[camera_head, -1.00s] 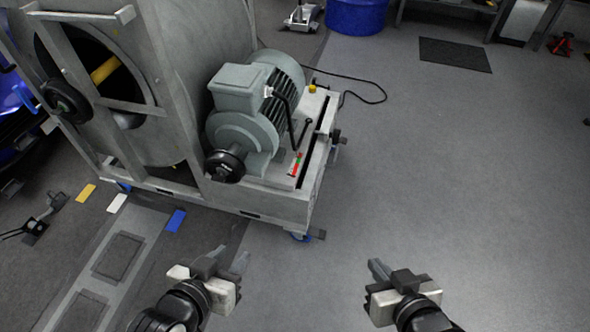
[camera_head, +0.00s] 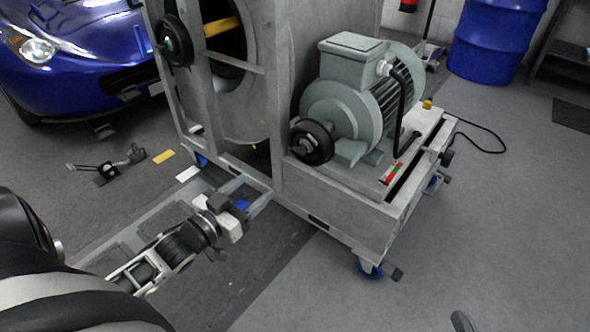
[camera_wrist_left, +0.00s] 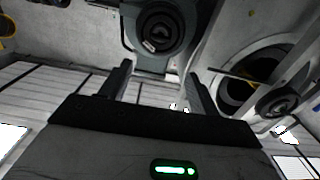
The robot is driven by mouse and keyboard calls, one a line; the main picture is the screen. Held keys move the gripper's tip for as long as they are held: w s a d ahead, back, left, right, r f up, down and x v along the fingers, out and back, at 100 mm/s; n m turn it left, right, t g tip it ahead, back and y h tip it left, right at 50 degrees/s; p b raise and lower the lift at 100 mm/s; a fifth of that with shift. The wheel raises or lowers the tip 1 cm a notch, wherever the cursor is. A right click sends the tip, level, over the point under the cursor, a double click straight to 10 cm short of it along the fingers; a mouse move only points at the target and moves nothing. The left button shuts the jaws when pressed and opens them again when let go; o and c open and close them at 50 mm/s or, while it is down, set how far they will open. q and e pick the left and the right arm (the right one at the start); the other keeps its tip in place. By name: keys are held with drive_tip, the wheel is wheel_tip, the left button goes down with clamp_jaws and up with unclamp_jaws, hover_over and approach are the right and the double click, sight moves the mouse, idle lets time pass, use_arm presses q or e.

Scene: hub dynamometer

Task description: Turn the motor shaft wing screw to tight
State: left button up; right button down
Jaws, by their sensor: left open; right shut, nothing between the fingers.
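The grey motor (camera_head: 350,100) stands on the cart. Its shaft end carries a round black hub (camera_head: 312,142) facing me; a small wing-shaped piece, apparently the wing screw (camera_head: 304,146), shows at its centre. The hub also shows at the top centre of the left wrist view (camera_wrist_left: 160,28), ahead of the fingers. My left gripper (camera_head: 250,194) is open and empty, below and left of the hub and apart from it. It also shows in the left wrist view (camera_wrist_left: 158,88). Only a tip of my right gripper (camera_head: 463,321) shows at the bottom edge; it is shut and empty.
Left of the motor is the grey frame (camera_head: 285,110) with a second black knob (camera_head: 173,40). A blue car (camera_head: 85,60) is at upper left, a blue drum (camera_head: 497,40) at upper right.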

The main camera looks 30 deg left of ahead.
sight(296, 152)
use_arm(q)
drive_tip(key=w+b, duration=0.1)
drive_tip(key=w, duration=0.4)
drive_tip(key=w+b, duration=0.2)
drive_tip(key=w, duration=0.3)
drive_tip(key=w+d+b, duration=0.1)
drive_tip(key=w+b, duration=0.1)
drive_tip(key=w, duration=0.3)
drive_tip(key=shift+w, duration=0.15)
drive_tip(key=shift+w+d, duration=0.1)
drive_tip(key=shift+w, duration=0.1)
drive_tip(key=c, duration=1)
use_arm(e)
drive_tip(key=shift+w+a+r+m+t+y, duration=0.1)
drive_tip(key=shift+a+r+m+t+y, duration=0.6)
drive_tip(key=shift+r+m+y, duration=0.25)
